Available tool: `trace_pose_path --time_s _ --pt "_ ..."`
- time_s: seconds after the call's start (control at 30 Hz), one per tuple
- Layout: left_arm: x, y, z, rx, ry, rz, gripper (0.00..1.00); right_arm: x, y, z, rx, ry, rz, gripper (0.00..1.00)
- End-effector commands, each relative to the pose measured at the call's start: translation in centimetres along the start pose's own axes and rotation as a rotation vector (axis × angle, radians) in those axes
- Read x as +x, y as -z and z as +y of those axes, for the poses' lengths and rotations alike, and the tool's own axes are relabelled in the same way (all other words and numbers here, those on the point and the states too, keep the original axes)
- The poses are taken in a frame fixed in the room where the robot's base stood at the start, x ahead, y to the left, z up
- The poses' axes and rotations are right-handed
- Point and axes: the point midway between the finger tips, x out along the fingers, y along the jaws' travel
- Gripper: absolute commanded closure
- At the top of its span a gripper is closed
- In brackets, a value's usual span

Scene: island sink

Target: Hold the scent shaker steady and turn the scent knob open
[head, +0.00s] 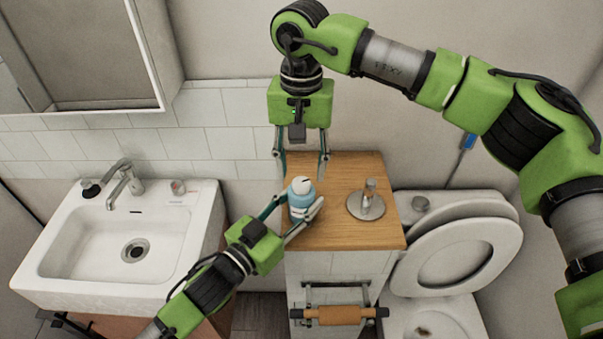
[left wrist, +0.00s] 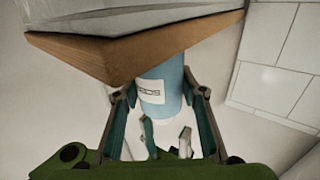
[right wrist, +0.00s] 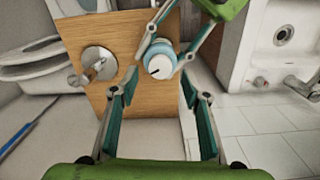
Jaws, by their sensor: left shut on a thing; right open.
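The scent shaker (head: 300,203) is a light blue container standing upright on the wooden counter top, near its left edge. Its white scent knob (head: 301,186) is on top, with a dark pointer mark that shows in the right wrist view (right wrist: 158,66). My left gripper (head: 296,216) is shut around the shaker's body; the left wrist view shows the blue body (left wrist: 164,88) with a white label between the fingers. My right gripper (head: 302,168) is open and empty, pointing down from above and behind the shaker, with its fingertips apart from the knob.
A metal holder with a round base (head: 366,205) stands on the wooden counter (head: 345,232), right of the shaker. A white sink (head: 110,245) with a faucet (head: 125,182) is on the left. A toilet (head: 460,250) with raised lid is on the right.

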Motion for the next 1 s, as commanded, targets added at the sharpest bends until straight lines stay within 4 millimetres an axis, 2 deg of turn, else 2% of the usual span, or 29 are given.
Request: trace_pose_path --time_s 0.03,0.2,0.4,0.6,0.93,0.97,1.0 --pt "0.0 0.0 0.0 0.0 0.001 -0.001 0.87 -1.3 0.1 -0.1 0.001 0.003 0.004 0.57" --pt "0.0 0.0 0.0 0.0 0.001 -0.001 0.87 -5.0 0.1 -0.1 0.002 0.003 0.003 0.57" --pt "0.0 0.0 0.0 0.0 0.001 -0.001 0.87 -8.0 0.1 0.0 0.001 0.002 0.002 0.57" --pt "0.0 0.0 0.0 0.0 0.001 -0.001 0.87 -9.0 0.1 0.0 0.001 0.001 0.001 0.57" --pt "0.0 0.0 0.0 0.0 0.001 0.0 0.87 -9.0 0.1 0.0 0.001 0.001 0.001 0.57" --pt "0.0 0.0 0.0 0.0 0.001 0.0 0.54 -9.0 0.1 0.0 0.001 0.001 0.001 0.57" --pt "0.0 0.0 0.0 0.0 0.001 0.0 0.44 -9.0 0.1 0.0 0.001 0.001 0.001 0.57"
